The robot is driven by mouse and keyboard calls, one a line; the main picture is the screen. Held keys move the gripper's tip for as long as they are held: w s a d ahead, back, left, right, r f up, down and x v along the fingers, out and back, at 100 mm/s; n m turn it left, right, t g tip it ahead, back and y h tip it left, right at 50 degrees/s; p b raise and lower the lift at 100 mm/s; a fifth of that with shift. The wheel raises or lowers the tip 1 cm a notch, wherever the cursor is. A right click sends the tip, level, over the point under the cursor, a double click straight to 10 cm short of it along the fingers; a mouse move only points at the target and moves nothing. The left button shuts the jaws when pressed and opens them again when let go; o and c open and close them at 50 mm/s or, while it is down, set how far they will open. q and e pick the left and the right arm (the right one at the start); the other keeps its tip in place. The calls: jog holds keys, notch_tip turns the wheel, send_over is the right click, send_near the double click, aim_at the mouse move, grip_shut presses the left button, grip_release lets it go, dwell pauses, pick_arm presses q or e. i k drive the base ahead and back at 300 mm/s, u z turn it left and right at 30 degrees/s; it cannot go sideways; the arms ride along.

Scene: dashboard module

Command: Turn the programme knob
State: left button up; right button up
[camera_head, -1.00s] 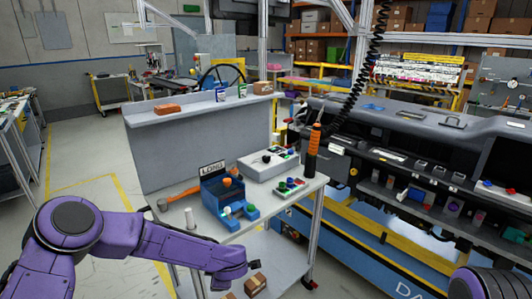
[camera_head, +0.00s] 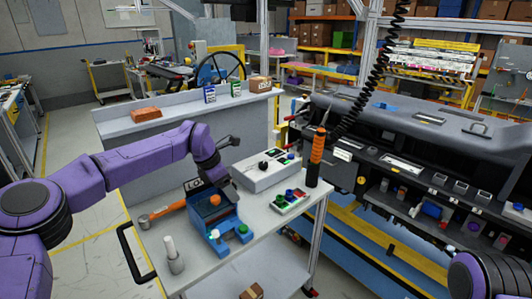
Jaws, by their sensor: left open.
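A light grey control box (camera_head: 268,170) stands on the back part of the small bench, with a dark round knob (camera_head: 263,165) on its sloped face and small coloured buttons to the right of it. I cannot read any marks on the knob. My left gripper (camera_head: 230,154) is open, just left of the box and apart from the knob, with its fingers pointing right. Nothing shows between its fingers. My right gripper is out of view; only a purple part of my right arm shows at the lower right.
A grey ledge (camera_head: 180,122) rises behind. The large dashboard module (camera_head: 430,150) stands to the right.

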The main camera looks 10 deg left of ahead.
aim_at(264, 165)
jog(key=i, duration=1)
